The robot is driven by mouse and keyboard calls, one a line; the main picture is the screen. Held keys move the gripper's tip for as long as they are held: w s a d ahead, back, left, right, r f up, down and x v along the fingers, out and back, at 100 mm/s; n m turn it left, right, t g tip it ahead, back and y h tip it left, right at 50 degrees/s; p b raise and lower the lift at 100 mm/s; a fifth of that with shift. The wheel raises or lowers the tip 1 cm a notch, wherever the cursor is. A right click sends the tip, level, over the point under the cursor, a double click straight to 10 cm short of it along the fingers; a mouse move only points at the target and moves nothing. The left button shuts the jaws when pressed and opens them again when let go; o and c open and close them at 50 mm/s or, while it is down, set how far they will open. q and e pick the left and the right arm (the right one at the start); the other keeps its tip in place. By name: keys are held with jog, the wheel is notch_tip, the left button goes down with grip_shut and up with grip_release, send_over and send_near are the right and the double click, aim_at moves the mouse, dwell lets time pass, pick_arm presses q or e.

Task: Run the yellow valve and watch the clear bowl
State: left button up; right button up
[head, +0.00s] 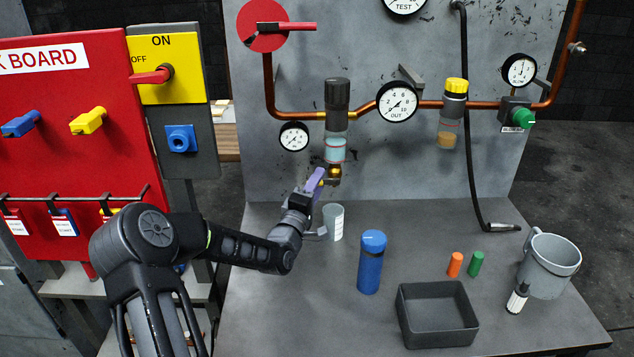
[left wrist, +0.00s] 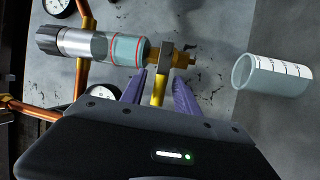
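The clear bowl (head: 336,148) hangs under a dark-capped filter housing on the wall panel and holds pale blue liquid between red lines. It also shows in the left wrist view (left wrist: 128,49). A brass drain valve (head: 335,174) sits at the bowl's lower end. Its yellow lever (left wrist: 158,90) shows in the left wrist view. My left gripper (head: 318,180) is at the valve, its purple fingers (left wrist: 160,92) apart on either side of the lever, with a visible gap on the right. Whether the left finger touches the lever is unclear. My right gripper is not in view.
A clear graduated cup (head: 334,222) stands on the bench below the valve. A blue bottle (head: 371,262), grey tray (head: 437,316), orange and green cylinders, and a grey mug (head: 548,266) stand to the right. Copper pipe and gauges (head: 397,102) line the panel; a red lock board (head: 75,150) is left.

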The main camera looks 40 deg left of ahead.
pick_arm(q)
jog(key=shift+c, duration=0.3)
grip_shut()
dwell(1.2)
